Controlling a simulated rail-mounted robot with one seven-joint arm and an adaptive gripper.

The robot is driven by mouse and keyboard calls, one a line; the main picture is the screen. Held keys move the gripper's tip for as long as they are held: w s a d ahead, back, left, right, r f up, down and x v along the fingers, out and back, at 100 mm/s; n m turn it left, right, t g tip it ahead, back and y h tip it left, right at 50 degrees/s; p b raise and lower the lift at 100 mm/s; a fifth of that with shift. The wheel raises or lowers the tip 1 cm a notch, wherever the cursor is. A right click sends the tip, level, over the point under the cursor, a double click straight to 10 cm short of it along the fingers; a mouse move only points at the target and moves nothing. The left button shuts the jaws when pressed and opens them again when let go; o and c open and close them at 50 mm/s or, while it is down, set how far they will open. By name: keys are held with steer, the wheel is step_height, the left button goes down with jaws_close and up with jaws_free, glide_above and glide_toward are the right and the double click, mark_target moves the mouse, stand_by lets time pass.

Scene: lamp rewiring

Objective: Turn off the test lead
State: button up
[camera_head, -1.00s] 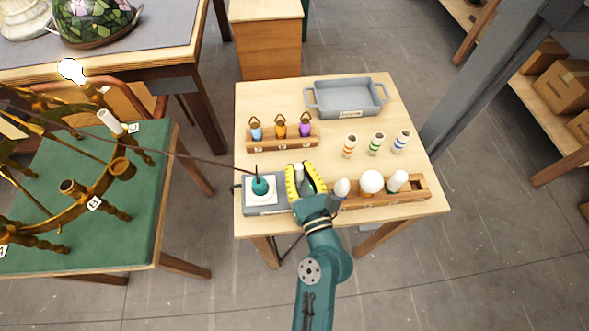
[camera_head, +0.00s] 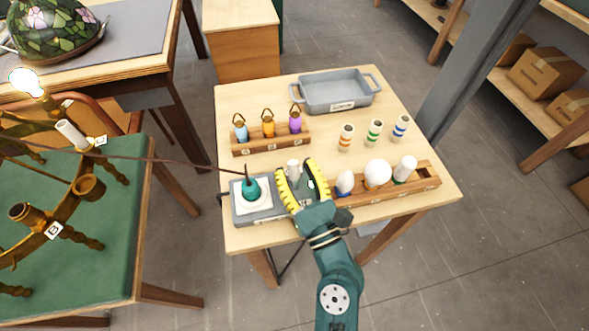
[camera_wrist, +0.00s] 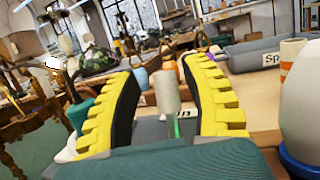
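The test lead's grey box (camera_head: 262,216) sits at the front left of the small wooden table. It carries a teal plug (camera_head: 251,188) on a white plate; a thin dark cable (camera_head: 165,160) runs left from it towards the brass lamp frame. A pale grey upright switch handle (camera_head: 293,168) stands at the box's right; it also shows in the wrist view (camera_wrist: 167,92), with a green strip by its base. My gripper (camera_head: 297,172) is open, its yellow-ribbed fingers on either side of the handle, with gaps visible in the wrist view (camera_wrist: 160,68). A bulb (camera_head: 25,82) on the lamp frame glows.
A wooden rack with bulbs (camera_head: 377,173) stands close right of my gripper. Behind are a rack of coloured sockets (camera_head: 268,128), several striped cylinders (camera_head: 374,132) and a grey tray (camera_head: 338,90). The table's middle is clear. The green-topped table (camera_head: 110,230) is left.

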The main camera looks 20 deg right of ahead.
steer(key=v, duration=1.2)
stand_by(0.3)
